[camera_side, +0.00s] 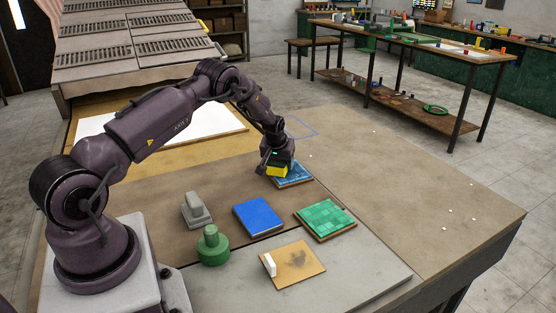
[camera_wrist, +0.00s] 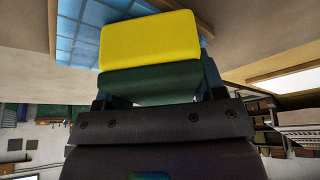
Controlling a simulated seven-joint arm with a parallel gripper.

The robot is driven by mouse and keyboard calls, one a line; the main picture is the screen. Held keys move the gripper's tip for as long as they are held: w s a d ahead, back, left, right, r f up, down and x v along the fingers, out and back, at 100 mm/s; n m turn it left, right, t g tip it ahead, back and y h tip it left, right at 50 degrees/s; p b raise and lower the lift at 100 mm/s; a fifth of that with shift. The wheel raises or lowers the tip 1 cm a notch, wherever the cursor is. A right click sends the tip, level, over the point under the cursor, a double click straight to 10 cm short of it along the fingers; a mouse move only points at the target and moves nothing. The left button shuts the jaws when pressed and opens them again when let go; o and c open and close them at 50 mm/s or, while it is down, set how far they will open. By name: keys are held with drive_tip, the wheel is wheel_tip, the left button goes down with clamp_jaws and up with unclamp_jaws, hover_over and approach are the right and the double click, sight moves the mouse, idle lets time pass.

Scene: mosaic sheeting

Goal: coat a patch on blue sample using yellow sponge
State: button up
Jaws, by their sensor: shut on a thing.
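My gripper (camera_side: 280,158) is shut on the yellow sponge (camera_side: 276,171), which has a dark green backing. In the wrist view the yellow sponge (camera_wrist: 150,40) fills the upper middle, with the green backing (camera_wrist: 150,84) between my fingers. The blue sample (camera_side: 296,176), a mosaic of small tiles on a wooden board, lies under and beside the sponge. It also shows in the wrist view (camera_wrist: 82,30), partly hidden behind the sponge. The sponge is over the sample's near left part; I cannot tell whether they touch. No coated patch can be made out.
A plain blue slab (camera_side: 258,216) and a green tiled sample (camera_side: 325,219) lie nearer the camera. The bench right of the blue sample is clear.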

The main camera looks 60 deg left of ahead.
sight(293, 180)
drive_tip(key=shift+s+d, duration=0.15)
drive_tip(key=shift+d, duration=3.8)
drive_tip(key=shift+d+r, duration=0.15)
drive_tip(key=shift+d, duration=0.1)
drive_tip(key=shift+a+r, duration=0.1)
drive_tip(key=shift+r, duration=0.7)
wheel_tip(293, 180, up, 6)
